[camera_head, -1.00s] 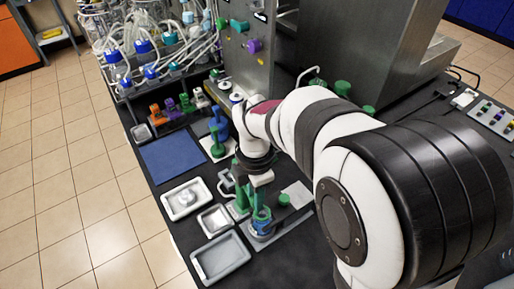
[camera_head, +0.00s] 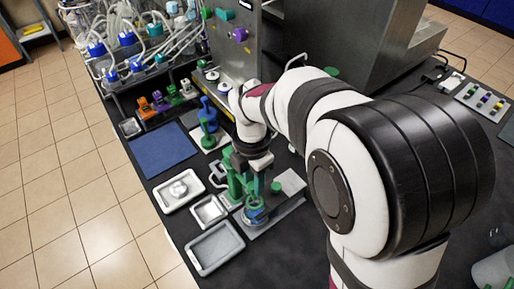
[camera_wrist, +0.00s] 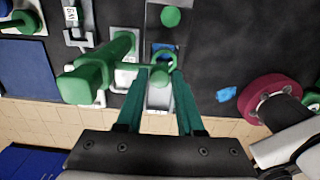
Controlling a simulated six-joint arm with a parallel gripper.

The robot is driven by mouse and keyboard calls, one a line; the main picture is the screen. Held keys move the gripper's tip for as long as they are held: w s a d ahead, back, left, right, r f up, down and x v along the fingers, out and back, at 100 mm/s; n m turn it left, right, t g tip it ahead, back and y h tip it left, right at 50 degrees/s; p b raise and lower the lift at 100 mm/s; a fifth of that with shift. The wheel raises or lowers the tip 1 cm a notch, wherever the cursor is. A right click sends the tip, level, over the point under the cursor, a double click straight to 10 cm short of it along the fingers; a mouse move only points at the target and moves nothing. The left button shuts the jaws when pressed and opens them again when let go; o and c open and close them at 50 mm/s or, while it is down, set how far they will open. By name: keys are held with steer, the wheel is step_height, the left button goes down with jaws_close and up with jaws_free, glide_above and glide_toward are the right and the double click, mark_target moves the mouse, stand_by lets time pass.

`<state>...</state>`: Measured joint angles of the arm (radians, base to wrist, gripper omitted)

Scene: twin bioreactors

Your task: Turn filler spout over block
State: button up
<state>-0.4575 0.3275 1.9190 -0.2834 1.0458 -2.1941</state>
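The green filler (camera_head: 236,180) stands at the bench's front, and its thick green post (camera_wrist: 95,75) shows in the wrist view. A thin green arm with a round end, seemingly the spout (camera_wrist: 161,74), reaches right from it. It lies over a grey fixture, seemingly the block (camera_wrist: 158,98), with a blue ring (camera_head: 256,212) on it. My gripper (camera_wrist: 161,72) is open, with one teal finger on each side of the spout's round end. Contact cannot be told. In the head view, my gripper (camera_head: 258,172) is directly above the fixture and partly hides the filler.
Grey trays (camera_head: 215,248) and a blue mat (camera_head: 162,150) lie left of the filler. A green knob (camera_head: 276,187) on a light plate is close on the right. A blue and green stand (camera_head: 208,125) is behind.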

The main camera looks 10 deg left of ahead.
steer(key=o, duration=0.3)
step_height(320, 180, up, 16)
steer(key=shift+f, duration=0.1)
stand_by(0.3)
steer(key=s+d+f+m, duration=0.3)
steer(key=s+m, duration=0.3)
steer(key=m, duration=0.5)
steer(key=s+d+f+m+y, duration=0.1)
steer(key=s+d+f+m, duration=0.2)
steer(key=m, duration=0.8)
steer(key=s+d+f+m, duration=0.3)
steer(key=s+d+m, duration=0.3)
steer(key=s+m, duration=0.4)
steer(key=shift+s+d+f+m+y, duration=0.3)
steer(key=shift+s+f+m+y, duration=0.05)
steer(key=shift+f+m+y, duration=0.05)
